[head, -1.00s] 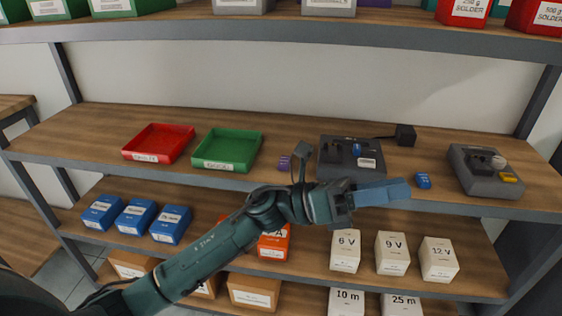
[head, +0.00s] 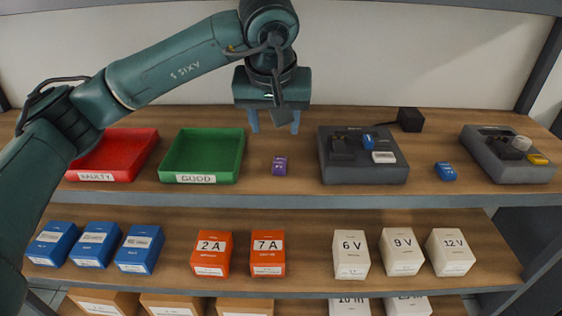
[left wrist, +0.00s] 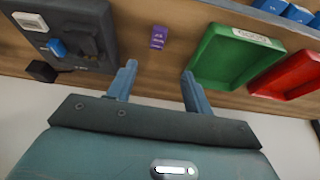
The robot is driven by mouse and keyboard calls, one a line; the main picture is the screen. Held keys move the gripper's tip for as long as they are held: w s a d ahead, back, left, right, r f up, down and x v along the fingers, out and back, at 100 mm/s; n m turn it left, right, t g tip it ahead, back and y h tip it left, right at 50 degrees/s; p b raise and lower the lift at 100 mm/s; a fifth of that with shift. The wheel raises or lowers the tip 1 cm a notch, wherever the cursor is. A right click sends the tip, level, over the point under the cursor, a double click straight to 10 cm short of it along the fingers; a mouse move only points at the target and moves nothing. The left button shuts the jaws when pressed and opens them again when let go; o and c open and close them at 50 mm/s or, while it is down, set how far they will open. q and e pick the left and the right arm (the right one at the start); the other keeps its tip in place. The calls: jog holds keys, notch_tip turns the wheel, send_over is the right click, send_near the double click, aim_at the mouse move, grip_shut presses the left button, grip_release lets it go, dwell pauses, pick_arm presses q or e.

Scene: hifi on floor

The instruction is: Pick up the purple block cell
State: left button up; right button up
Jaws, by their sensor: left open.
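My left gripper (head: 274,130) is open and empty, pointing down above the shelf, behind the purple cell in the head view. In the left wrist view its two blue fingers (left wrist: 158,80) are spread apart, and neither touches the cell. My right gripper is in no view.
The green tray (head: 238,172) and red tray (head: 137,172) lie left of the cell. The grey device (head: 365,172) stands to its right, holding a blue cell. Another blue cell (head: 445,172) and a second device (head: 520,172) are farther right. Bare wood surrounds the purple cell.

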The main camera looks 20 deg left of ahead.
pick_arm(q)
send_near(279, 163)
jog(key=x, duration=0.2)
jog(key=shift+w+a+f, duration=0.1)
jog(key=shift+a+f, duration=0.1)
jog(key=shift+f, duration=0.15)
jog(key=shift+d+p+x, duration=0.15)
jog(key=shift+p+x, duration=0.1)
jog(key=shift+x, duration=1.1)
jog(key=shift+d+p+x, duration=0.15)
jog(key=shift+p+x, duration=0.05)
jog(key=shift+x, duration=1.2)
jog(key=shift+a, duration=0.1)
jog(key=c, duration=1.1)
